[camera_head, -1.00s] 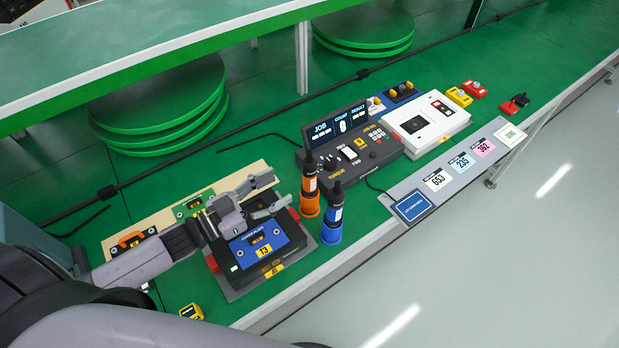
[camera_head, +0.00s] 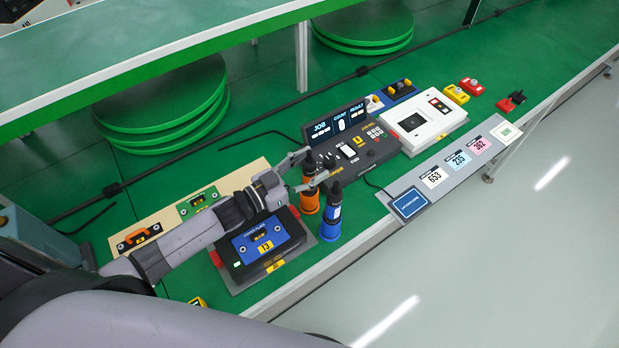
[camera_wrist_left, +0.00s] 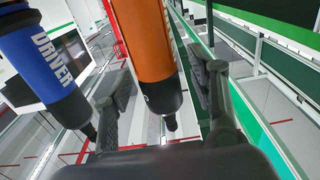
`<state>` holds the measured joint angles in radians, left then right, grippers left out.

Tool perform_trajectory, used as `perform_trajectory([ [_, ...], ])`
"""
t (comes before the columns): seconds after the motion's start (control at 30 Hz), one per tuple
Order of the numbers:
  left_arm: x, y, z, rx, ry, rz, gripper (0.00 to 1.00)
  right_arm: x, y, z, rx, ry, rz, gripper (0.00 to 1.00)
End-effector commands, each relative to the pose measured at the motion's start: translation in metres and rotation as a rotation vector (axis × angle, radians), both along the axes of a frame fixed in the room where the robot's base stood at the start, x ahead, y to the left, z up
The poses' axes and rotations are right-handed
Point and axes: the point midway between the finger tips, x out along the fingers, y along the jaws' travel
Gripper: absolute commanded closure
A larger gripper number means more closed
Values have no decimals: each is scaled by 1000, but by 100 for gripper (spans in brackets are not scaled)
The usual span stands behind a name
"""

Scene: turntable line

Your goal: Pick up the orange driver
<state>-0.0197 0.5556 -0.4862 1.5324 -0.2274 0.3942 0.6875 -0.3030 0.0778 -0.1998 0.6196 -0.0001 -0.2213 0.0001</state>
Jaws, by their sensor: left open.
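The orange driver (camera_head: 309,200) stands upright on the green bench, its dark upper part partly hidden by my left gripper. My left gripper (camera_head: 310,171) is open, with its fingers on either side of the driver's upper part. In the left wrist view, the orange driver (camera_wrist_left: 146,45) shows between the two open fingers, with a gap beside each. The blue driver (camera_head: 331,218) stands just right of it and shows at the left of the wrist view (camera_wrist_left: 42,62), outside the fingers. My right gripper is not in view.
A black station with a blue plate (camera_head: 259,242) lies under my left arm. A dark control box with a display (camera_head: 371,152) stands close behind the drivers. A white device (camera_head: 424,127) and a label strip (camera_head: 408,205) are to the right.

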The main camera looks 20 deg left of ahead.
Motion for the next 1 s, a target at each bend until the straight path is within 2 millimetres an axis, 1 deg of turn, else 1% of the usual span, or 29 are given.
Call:
perform_trajectory([
  [0.07, 0, 0, 0, 1, 1, 0, 47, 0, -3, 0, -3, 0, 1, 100],
  [0.13, 0, 1, 0, 1, 1, 0, 51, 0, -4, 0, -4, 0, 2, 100],
  [0.87, -1, 1, 0, 1, 1, 1, 99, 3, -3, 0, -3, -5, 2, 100],
  [1.0, -1, 1, 0, 1, 1, 1, 100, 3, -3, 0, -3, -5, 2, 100],
])
